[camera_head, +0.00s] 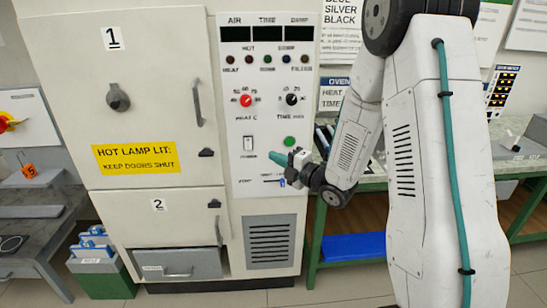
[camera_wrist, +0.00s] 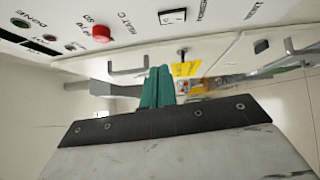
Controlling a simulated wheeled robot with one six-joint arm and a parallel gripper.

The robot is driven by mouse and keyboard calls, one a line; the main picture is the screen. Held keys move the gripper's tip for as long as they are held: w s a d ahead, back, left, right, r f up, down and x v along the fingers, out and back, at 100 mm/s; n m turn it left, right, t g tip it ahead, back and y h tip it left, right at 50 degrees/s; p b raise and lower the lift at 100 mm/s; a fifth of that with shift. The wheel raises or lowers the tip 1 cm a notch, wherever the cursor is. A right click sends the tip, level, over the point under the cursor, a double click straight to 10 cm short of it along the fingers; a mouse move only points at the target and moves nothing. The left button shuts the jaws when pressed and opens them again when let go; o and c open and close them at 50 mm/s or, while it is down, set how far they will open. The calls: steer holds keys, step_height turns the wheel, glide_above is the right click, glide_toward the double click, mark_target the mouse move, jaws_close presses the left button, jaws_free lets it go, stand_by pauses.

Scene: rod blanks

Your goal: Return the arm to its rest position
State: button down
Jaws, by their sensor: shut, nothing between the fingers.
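My arm (camera_head: 440,150) reaches from the upper right down and to the left, in front of the bench. My gripper (camera_head: 273,155) has teal fingers and points left, in front of the lower part of the oven's control panel (camera_head: 262,205). In the wrist view my gripper (camera_wrist: 157,72) shows its teal fingers close together, with nothing between them. I cannot tell whether the fingertips touch the panel.
The white oven cabinet has an upper door (camera_head: 140,60) and a lower door (camera_head: 130,235), both shut. A red knob (camera_head: 246,100) and green button (camera_head: 289,141) are near my gripper. A green-framed bench (camera_head: 385,182) stands right, a grey table (camera_head: 40,205) left.

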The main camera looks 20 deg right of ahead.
stand_by(0.3)
steer(key=s+d+f+m+g+h, duration=0.2)
steer(key=d+f+m+g+h, duration=0.35)
steer(key=f+m, duration=0.35)
steer(key=s+d+m+g+h, duration=0.3)
steer(key=s+m+g+h, duration=0.15)
steer(key=s+m, duration=0.2)
steer(key=s+a+r+m+g, duration=0.1)
steer(key=s+a+r, duration=0.3)
steer(key=s, duration=0.5)
steer(key=s+a+r+m+g+y, duration=0.1)
steer(key=s+a+r+m, duration=0.3)
steer(key=s+r, duration=0.5)
steer(key=s+a+r+m+g, duration=0.3)
steer(key=s+a+r, duration=0.2)
steer(key=s, duration=0.5)
steer(key=shift+s+r+y, duration=0.3)
steer(key=shift+r+y, duration=0.1)
steer(key=shift+r, duration=0.45)
